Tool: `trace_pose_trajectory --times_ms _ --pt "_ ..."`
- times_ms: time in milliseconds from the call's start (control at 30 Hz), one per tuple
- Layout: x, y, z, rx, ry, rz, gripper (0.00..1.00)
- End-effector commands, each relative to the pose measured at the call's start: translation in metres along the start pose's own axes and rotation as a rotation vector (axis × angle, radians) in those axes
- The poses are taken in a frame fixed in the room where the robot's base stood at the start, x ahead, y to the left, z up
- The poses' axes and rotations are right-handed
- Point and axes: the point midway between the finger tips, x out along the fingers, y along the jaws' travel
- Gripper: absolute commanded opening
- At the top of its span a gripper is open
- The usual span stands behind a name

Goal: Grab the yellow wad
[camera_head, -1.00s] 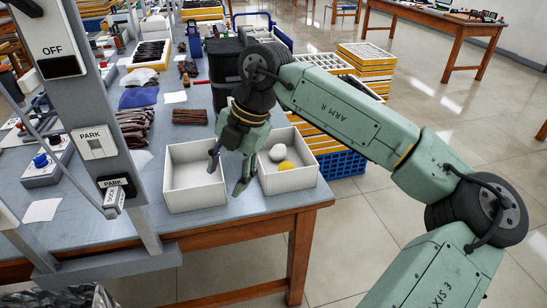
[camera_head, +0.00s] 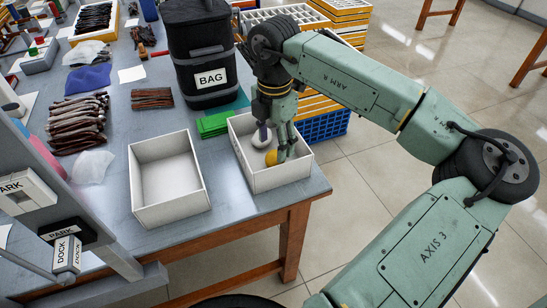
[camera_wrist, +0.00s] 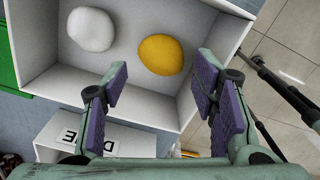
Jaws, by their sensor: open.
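The yellow wad (camera_head: 271,158) lies in the right-hand white box (camera_head: 247,170), partly behind my gripper in the head view. In the wrist view the yellow wad (camera_wrist: 161,55) is whole, a smooth rounded lump on the box floor, beyond the gap between my fingers. My gripper (camera_head: 276,142) is over that box, pointing down. In the wrist view my gripper (camera_wrist: 160,92) is open, with purple pads and nothing between them. A white wad (camera_wrist: 91,29) lies in the same box, left of the yellow one in the wrist view.
An empty white box (camera_head: 168,185) stands just left. A black bag (camera_head: 203,50) and green pieces (camera_head: 216,122) stand behind. The box walls (camera_wrist: 207,62) rise around the wads. The table's right edge (camera_head: 318,187) is close to the box.

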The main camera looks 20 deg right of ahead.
Motion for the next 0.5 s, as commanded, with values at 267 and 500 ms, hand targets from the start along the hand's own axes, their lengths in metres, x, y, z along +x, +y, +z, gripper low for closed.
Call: trace_pose_trajectory --times_ms 267,500 --pt "0.035 0.0 -0.001 0.0 0.003 -0.001 0.53" --pt "0.055 0.0 0.0 0.0 0.0 0.0 0.53"
